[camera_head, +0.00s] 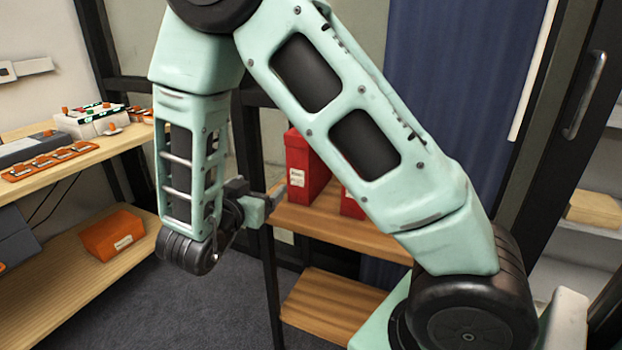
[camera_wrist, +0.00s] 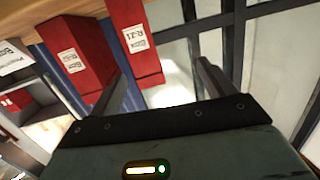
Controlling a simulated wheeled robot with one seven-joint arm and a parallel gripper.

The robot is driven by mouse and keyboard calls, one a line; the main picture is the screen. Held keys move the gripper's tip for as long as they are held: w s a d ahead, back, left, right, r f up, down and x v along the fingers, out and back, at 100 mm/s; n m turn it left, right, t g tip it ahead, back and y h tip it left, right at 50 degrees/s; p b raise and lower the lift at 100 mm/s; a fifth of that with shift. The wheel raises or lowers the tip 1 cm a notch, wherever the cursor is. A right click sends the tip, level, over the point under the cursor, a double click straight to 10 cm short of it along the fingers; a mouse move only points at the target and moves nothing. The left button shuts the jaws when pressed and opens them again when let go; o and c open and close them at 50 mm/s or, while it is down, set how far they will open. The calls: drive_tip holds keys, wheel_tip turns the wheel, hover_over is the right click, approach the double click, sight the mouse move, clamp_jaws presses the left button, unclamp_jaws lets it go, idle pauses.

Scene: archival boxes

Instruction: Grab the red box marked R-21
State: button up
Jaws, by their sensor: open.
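In the wrist view, a red box (camera_wrist: 131,28) has a white label that appears to read R-21. It lies ahead of my open, empty gripper (camera_wrist: 162,68), nearer the left finger and not held. A second red box (camera_wrist: 75,45) stands to its left; its label is too small to read. In the head view, a red box (camera_head: 308,178) stands upright on a wooden shelf, just right of my gripper (camera_head: 277,193). It seems to be the R-21 box, but its label is unreadable there. Another red box (camera_head: 350,207) is mostly hidden behind my arm.
The wooden shelf (camera_head: 340,230) has a lower board (camera_head: 325,303) and a dark post (camera_head: 270,290) at its front left. A left-hand bench (camera_head: 60,185) holds devices, with an orange box (camera_head: 113,234) below. A blue curtain (camera_head: 445,90) hangs behind. A white labelled object (camera_wrist: 12,58) is at the wrist view's left.

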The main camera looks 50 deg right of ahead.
sight(296, 164)
drive_tip(key=d, duration=0.4)
drive_tip(key=w+d+g+h, duration=0.1)
drive_tip(key=d, duration=0.3)
drive_tip(key=w+d+m+h, duration=0.1)
drive_tip(key=d, duration=0.3)
drive_tip(key=shift+d+f+b, duration=0.1)
drive_tip(key=shift+d+b, duration=0.2)
drive_tip(key=shift+b, duration=0.05)
drive_tip(key=shift+x, duration=2.85)
drive_tip(key=shift+s, duration=0.15)
drive_tip(key=c, duration=1.4)
